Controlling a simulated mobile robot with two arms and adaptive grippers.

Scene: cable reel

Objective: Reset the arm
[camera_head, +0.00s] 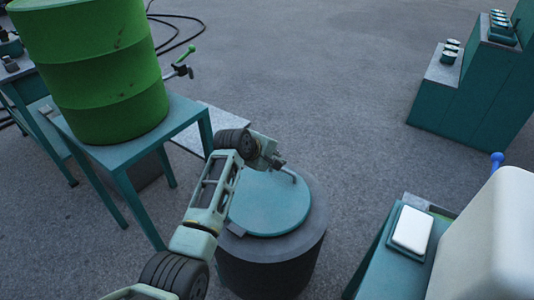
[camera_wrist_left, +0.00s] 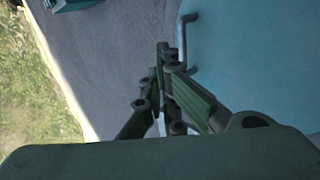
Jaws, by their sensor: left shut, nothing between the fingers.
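My left arm comes in from the lower left in the head view. Its gripper (camera_head: 278,162) is over the far edge of a dark round drum (camera_head: 268,262) with a teal disc top (camera_head: 268,205). In the left wrist view the fingers of my left gripper (camera_wrist_left: 165,52) are together with nothing held. A bent handle (camera_wrist_left: 185,40) on the teal disc is close beside the fingertips; whether they touch it I cannot tell. The handle also shows in the head view (camera_head: 292,175). My right gripper is out of view.
A green barrel (camera_head: 98,70) stands on a teal table (camera_head: 185,120) at the left. At the lower right are a white block (camera_head: 492,240) and a white-topped box (camera_head: 411,230). A stepped teal console (camera_head: 462,100) is at the upper right. Open floor lies beyond the drum.

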